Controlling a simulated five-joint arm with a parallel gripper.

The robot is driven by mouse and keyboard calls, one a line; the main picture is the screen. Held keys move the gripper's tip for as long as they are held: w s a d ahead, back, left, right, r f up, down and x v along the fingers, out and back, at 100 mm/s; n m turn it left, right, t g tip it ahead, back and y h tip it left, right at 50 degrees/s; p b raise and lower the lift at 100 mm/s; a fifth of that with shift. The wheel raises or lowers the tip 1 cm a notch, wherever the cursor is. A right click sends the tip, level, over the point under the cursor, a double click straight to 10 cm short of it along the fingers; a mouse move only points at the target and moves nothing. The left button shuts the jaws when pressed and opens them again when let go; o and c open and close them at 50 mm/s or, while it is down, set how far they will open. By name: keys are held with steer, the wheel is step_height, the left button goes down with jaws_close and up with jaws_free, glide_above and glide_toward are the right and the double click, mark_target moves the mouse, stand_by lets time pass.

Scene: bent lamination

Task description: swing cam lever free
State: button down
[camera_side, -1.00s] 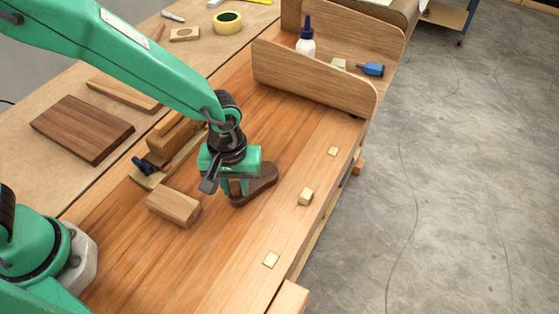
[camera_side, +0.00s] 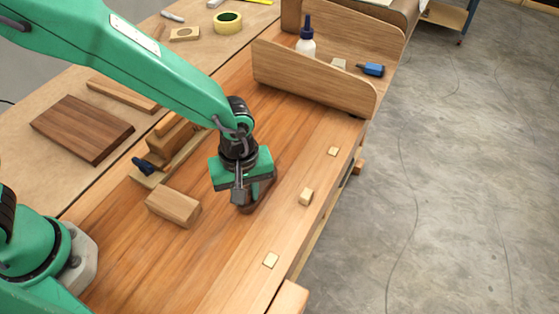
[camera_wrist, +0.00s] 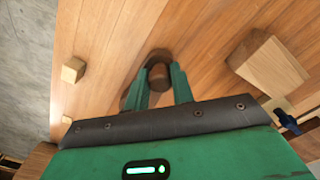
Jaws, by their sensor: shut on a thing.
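The cam lever (camera_side: 263,194) is a dark brown wooden piece lying on the bench top, mostly hidden under my gripper in the side view. In the wrist view the lever (camera_wrist: 160,54) shows a round, paler brown upright knob (camera_wrist: 158,76) between my green fingers. My gripper (camera_side: 243,196) points down and is shut on this knob; it also shows in the wrist view (camera_wrist: 163,90). Where the lever pivots is hidden.
A loose wooden block (camera_side: 173,205) lies left of my gripper. Small pale blocks (camera_side: 305,196) sit along the bench's right edge. A clamped wooden assembly (camera_side: 170,150) stands behind left. A tall curved wooden holder (camera_side: 312,84) with a glue bottle (camera_side: 306,40) is at the back.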

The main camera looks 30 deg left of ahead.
steer(key=c, duration=1.2)
jaws_free()
steer(key=shift+r, duration=0.15)
steer(key=shift+r, duration=3.8)
steer(key=shift+w+a+r, duration=0.15)
steer(key=shift+a+r, duration=0.25)
steer(key=s+a+r+m+t, duration=0.2)
steer(key=s+a+r+m, duration=0.1)
steer(key=a, duration=0.5)
steer(key=s+a+r+m+t, duration=0.1)
steer(key=s+a+r+m, duration=0.2)
steer(key=a+r, duration=0.2)
steer(key=s+a+r+m+t, duration=0.2)
steer(key=a+r, duration=0.3)
steer(key=a, duration=0.7)
steer(key=shift+s+m+t, duration=0.3)
steer(key=shift+s+m, duration=0.3)
steer(key=shift+s, duration=0.15)
